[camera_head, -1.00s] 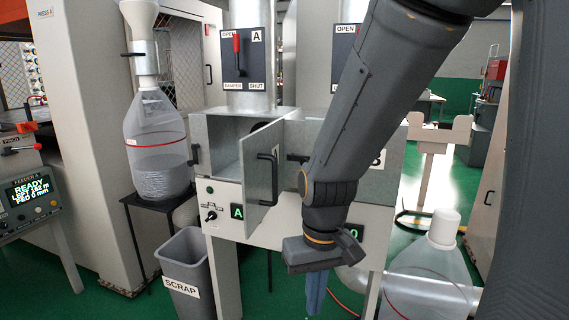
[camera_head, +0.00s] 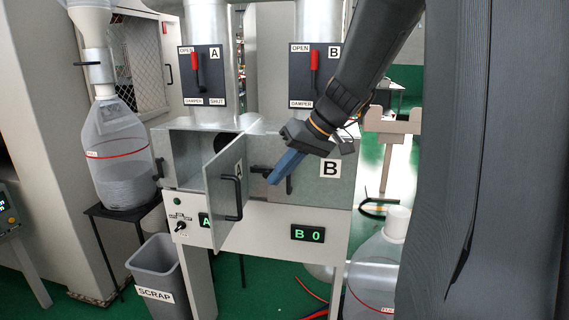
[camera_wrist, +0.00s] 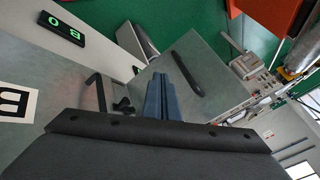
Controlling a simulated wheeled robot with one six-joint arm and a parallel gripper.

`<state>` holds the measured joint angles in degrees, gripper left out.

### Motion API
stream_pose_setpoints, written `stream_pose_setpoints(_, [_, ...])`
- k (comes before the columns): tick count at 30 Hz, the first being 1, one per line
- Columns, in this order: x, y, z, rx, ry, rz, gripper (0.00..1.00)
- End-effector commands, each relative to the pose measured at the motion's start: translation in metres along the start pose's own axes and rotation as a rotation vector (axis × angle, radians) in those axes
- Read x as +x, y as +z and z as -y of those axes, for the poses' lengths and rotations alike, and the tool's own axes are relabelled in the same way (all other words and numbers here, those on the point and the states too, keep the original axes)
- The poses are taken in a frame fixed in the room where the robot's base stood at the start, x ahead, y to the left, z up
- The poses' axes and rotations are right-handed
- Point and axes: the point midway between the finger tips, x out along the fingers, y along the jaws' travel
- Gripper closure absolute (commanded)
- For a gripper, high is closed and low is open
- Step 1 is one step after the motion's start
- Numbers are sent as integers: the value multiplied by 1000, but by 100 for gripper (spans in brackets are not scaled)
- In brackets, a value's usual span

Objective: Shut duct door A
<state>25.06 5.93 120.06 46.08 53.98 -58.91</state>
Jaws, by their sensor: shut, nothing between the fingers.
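Duct door A (camera_head: 226,190) is a grey metal panel with a black bar handle (camera_head: 233,198). It stands open, swung out toward me from the left compartment (camera_head: 184,165), whose inside shows. My gripper (camera_head: 274,178) is shut and empty, its blue fingers pointing down and left in front of door B (camera_head: 312,178), to the right of door A. In the wrist view the fingers (camera_wrist: 160,88) point toward door A (camera_wrist: 205,75) and its handle (camera_wrist: 187,62). I cannot tell whether they touch the panel. Door B is closed.
Door B's handle (camera_wrist: 97,93) is close beside my fingers. Damper levers A (camera_head: 198,70) and B (camera_head: 314,72) are above the box. A scrap bin (camera_head: 158,275) stands below left. A clear bottle (camera_head: 113,150) stands at left, another (camera_head: 372,275) at lower right.

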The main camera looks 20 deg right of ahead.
Motion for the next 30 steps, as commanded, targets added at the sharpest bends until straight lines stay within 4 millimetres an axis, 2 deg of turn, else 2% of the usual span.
stream_pose_setpoints(7, [49, 1, 1, 1, -1, 5, 100])
stream_pose_setpoints(10, [53, 0, 17, -3, -1, 3, 100])
stream_pose_setpoints(15, [62, 0, 32, -2, 0, 2, 100])
stream_pose_setpoints(30, [66, 0, 35, 2, 3, -1, 100])
